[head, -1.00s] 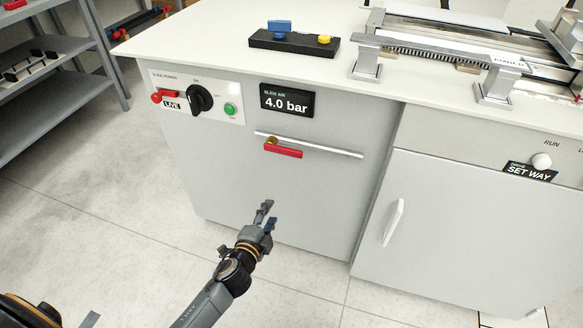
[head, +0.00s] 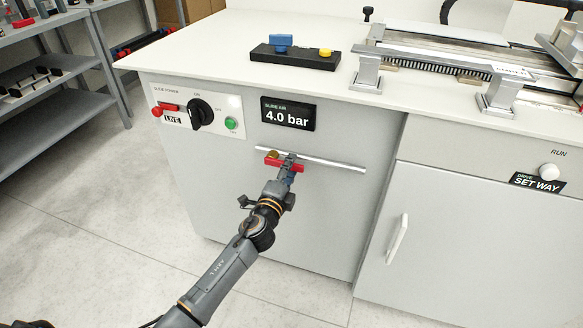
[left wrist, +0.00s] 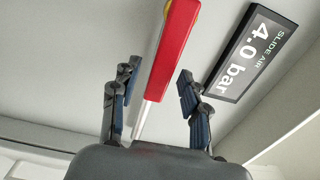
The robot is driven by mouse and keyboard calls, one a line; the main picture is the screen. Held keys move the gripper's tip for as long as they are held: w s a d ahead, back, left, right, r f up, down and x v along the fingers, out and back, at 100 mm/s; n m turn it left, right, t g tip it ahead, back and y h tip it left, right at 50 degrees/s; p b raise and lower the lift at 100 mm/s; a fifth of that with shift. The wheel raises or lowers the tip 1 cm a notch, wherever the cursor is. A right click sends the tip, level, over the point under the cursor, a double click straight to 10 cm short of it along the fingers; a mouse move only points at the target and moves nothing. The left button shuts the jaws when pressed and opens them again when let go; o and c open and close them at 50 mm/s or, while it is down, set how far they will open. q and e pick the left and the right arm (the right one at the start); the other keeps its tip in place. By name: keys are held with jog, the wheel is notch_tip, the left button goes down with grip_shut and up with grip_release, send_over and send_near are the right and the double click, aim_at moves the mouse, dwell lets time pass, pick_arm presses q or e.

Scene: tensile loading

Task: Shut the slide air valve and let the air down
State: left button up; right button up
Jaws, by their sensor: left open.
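The slide air valve has a red lever (head: 272,162) on a brass body (head: 271,154), set on a silver pipe (head: 335,163) across the cabinet front. The lever lies along the pipe. The slide air display (head: 288,113) reads 4.0 bar. My left gripper (head: 290,163) is at the right end of the lever. In the left wrist view the open fingers (left wrist: 155,88) stand on either side of the red lever (left wrist: 174,48), with gaps showing on both sides. The display also shows there (left wrist: 250,52). My right gripper is not in view.
Left of the display is the slide power panel (head: 220,100) with a black knob (head: 201,113), a red lock with a LIVE tag (head: 172,118) and a green button (head: 231,123). The worktop (head: 215,45) overhangs above. A white door handle (head: 397,238) is at lower right.

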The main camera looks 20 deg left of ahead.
pick_arm(q)
jog(key=shift+w, duration=0.7)
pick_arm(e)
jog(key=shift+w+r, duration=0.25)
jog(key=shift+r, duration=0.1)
pick_arm(q)
grip_shut()
